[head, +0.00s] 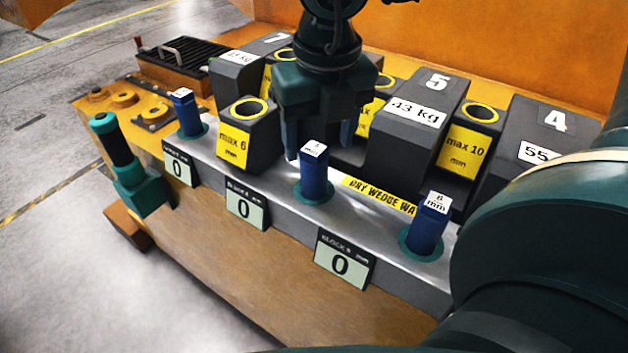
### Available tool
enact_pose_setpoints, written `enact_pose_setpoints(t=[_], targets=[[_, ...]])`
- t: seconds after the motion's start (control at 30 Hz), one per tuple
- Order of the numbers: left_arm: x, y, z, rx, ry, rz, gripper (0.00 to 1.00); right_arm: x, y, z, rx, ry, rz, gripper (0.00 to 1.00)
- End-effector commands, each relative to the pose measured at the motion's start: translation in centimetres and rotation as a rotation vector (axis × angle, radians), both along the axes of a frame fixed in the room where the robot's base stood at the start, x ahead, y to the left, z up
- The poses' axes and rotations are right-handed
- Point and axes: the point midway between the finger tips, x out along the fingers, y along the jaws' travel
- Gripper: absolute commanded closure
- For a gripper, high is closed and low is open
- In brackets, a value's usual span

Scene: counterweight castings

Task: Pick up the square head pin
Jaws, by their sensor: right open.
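Three blue upright pieces with square white-labelled tops stand in round teal collars along the grey metal ledge: a left one (187,112), a middle one (313,172) and a right one (429,226) marked 6 mm. I cannot tell which of them the task calls the square head pin. My right gripper (319,135) points down, open and empty, with its fingers apart just above and behind the middle piece. It hides part of the castings behind it. I cannot tell whether it touches the middle piece. My left gripper is not in view.
Dark counterweight castings (404,145) with yellow-ringed holes stand close behind the ledge. Sign plates (247,207) reading 0 hang on its front. A black and teal handle (112,140) stands at the left, below a dark grille (180,62). My arm fills the lower right.

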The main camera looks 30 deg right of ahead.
Motion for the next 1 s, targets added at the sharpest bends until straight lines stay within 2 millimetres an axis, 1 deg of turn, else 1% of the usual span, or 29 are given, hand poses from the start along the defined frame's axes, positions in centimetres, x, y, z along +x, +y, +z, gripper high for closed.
enact_pose_setpoints(t=[0.03,0.1,0.23,0.37,0.57,0.6,0.7,0.8,1.0], targets=[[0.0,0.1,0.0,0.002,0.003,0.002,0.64,0.1,0.0,-0.8,0.001,0.005,0.0,0.37],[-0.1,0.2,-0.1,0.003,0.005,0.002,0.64,0.2,0.0,-1.6,-0.001,0.003,0.001,0.37],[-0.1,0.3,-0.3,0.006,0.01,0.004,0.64,0.3,-0.1,-2.3,0.001,0.0,-0.001,0.37],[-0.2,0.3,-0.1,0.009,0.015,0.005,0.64,0.7,-0.1,-3.1,0.001,0.004,0.0,0.37],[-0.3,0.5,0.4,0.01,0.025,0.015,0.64,1.8,-0.3,-5.3,0.001,0.005,-0.001,0.37],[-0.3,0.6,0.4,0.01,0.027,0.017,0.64,1.8,-0.3,-6.0,0.0,0.006,-0.001,0.37],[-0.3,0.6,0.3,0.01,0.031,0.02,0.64,2.0,-0.4,-6.9,0.001,0.002,-0.001,0.37],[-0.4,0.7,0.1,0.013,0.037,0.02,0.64,2.0,-0.3,-7.3,0.001,0.001,-0.001,0.37],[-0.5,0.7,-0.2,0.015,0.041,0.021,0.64,2.0,-0.4,-7.4,0.001,-0.001,-0.001,0.37]])
